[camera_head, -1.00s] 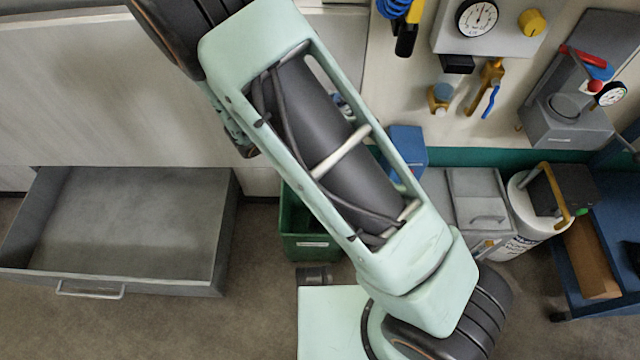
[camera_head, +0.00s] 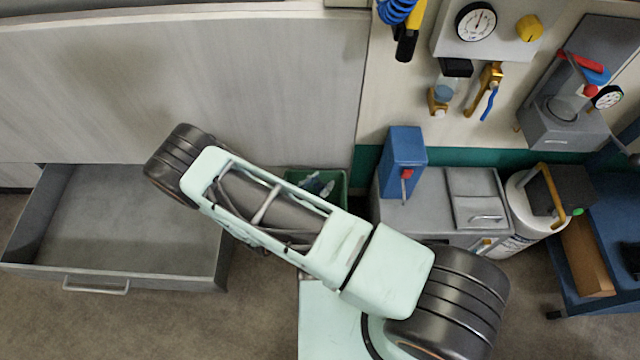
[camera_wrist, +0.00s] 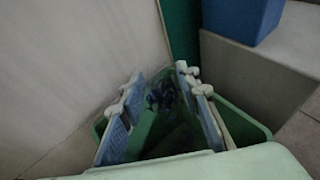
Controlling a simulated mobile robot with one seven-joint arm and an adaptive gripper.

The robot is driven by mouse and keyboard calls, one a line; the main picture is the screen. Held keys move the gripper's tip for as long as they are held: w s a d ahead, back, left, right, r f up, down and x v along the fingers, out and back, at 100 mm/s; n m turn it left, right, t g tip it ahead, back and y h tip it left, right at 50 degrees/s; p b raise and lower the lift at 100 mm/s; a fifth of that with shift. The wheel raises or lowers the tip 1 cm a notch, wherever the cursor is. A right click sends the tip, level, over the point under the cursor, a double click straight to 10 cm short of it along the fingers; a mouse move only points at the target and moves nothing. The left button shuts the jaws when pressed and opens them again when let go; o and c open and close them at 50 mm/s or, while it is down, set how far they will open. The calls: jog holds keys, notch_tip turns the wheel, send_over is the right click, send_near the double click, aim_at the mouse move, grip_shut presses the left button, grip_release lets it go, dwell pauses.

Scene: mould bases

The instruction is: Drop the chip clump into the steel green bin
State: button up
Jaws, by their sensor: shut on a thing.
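The steel green bin (camera_head: 342,194) stands on the floor against the pale wall, partly hidden behind my arm. It also shows in the wrist view (camera_wrist: 250,126), below and around my fingers. My gripper (camera_wrist: 163,103) points down over the bin's opening, with a blue-padded finger on each side. Its fingers are shut on the chip clump (camera_wrist: 162,94), a dark bluish tangle between them. In the head view, a bit of my gripper (camera_head: 318,186) shows at the bin's mouth. I cannot tell how deep the fingertips sit relative to the rim.
A grey cabinet (camera_head: 428,214) with a blue box (camera_head: 403,160) on top stands just right of the bin. An open grey drawer (camera_head: 140,215) juts out at the left. A white drum (camera_head: 530,210) and a blue cart (camera_head: 610,215) are farther right.

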jog(key=shift+s+f, duration=0.15)
jog(key=shift+f, duration=0.4)
notch_tip(320, 180, down, 6)
jog(key=b, duration=0.4)
jog(key=shift+r, duration=0.25)
jog(key=o, duration=1.1)
jog(key=v, duration=1.2)
jog(key=shift+d+r, duration=0.1)
